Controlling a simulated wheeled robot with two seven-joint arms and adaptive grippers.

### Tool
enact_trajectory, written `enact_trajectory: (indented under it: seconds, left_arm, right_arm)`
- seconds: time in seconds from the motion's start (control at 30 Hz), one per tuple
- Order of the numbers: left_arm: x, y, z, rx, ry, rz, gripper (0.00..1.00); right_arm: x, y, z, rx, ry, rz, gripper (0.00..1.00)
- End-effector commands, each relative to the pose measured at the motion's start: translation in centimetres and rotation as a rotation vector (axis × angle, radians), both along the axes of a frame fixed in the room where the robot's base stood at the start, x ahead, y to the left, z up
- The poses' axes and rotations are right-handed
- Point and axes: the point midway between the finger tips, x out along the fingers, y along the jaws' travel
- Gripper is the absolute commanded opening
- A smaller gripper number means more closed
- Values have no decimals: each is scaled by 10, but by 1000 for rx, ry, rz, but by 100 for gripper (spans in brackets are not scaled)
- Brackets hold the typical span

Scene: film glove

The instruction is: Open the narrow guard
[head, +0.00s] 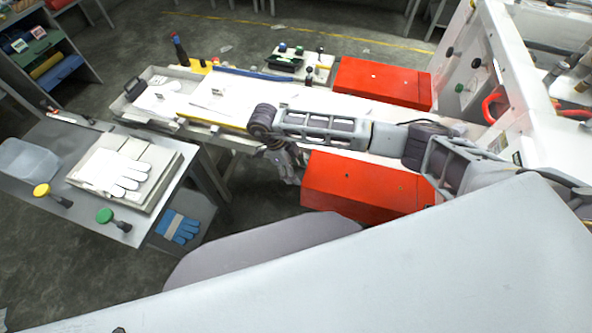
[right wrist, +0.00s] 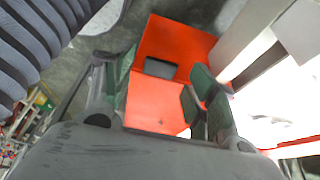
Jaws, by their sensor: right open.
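Two red box-shaped guards stand along the white machine bed, a far one (head: 382,82) and a near one (head: 365,186). I cannot tell for sure which is the narrow one. My right arm reaches across the bed, and my right gripper (head: 287,172) hangs at the left end of the near guard. In the right wrist view the open right gripper (right wrist: 160,88) has its green-padded fingers apart over a red guard (right wrist: 155,104). A dark grey handle-like block (right wrist: 160,68) on its face lies between the fingers; no contact is visible. My left gripper is out of view.
A side table on the left holds white gloves (head: 118,172), a clear bin (head: 28,160), and yellow and green knobs. Blue gloves (head: 178,227) lie on a lower shelf. A white machine housing (head: 500,62) stands at the right. Open floor lies between table and bed.

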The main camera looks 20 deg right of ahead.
Motion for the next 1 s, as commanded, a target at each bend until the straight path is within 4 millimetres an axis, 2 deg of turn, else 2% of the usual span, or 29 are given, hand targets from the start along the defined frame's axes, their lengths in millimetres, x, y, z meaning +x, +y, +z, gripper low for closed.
enact_trajectory:
  seconds: [0.13, 0.47, 0.9, 1.0]
  left_arm:
    - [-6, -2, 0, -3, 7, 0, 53]
    - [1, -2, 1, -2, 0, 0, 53]
    - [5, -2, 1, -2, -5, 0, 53]
    - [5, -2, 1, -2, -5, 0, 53]
  right_arm:
    - [-1, -2, -7, 1, -1, -1, 57]
    - [-2, -3, -9, 1, -1, -1, 57]
    - [-2, -3, -8, 1, -1, -1, 2]
    - [-2, -3, -8, 0, -2, -1, 0]
